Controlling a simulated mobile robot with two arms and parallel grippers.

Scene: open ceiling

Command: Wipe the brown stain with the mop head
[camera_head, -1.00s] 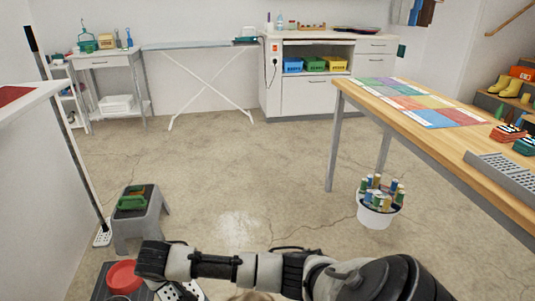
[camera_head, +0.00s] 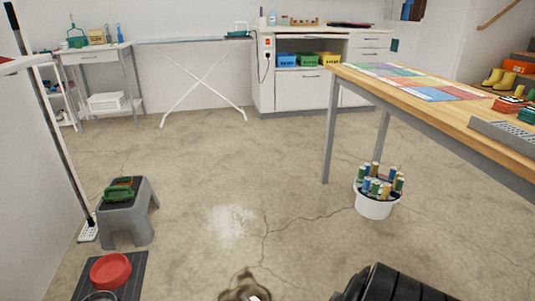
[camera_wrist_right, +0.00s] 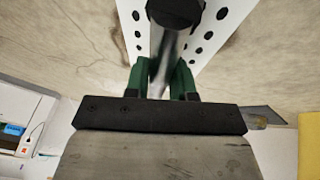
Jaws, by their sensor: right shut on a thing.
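The brown stain (camera_head: 240,288) is on the concrete floor at the bottom edge of the head view, cut off by the frame. A small pale piece overlaps its lower edge; I cannot tell what it is. In the wrist view my right gripper (camera_wrist_right: 162,76), with green fingers, is shut on a grey handle. The white perforated mop head (camera_wrist_right: 212,38) with dark holes is at the handle's far end, over the floor. Whether it touches the floor is unclear. The right gripper is outside the head view. My left gripper is not in view.
Another mop (camera_head: 67,150) leans by the left counter. A grey step stool (camera_head: 127,222), a red bowl (camera_head: 110,270) on a dark mat and a white bucket of spools (camera_head: 374,208) stand on the floor. A wooden table (camera_head: 430,95) is right; the middle floor is clear.

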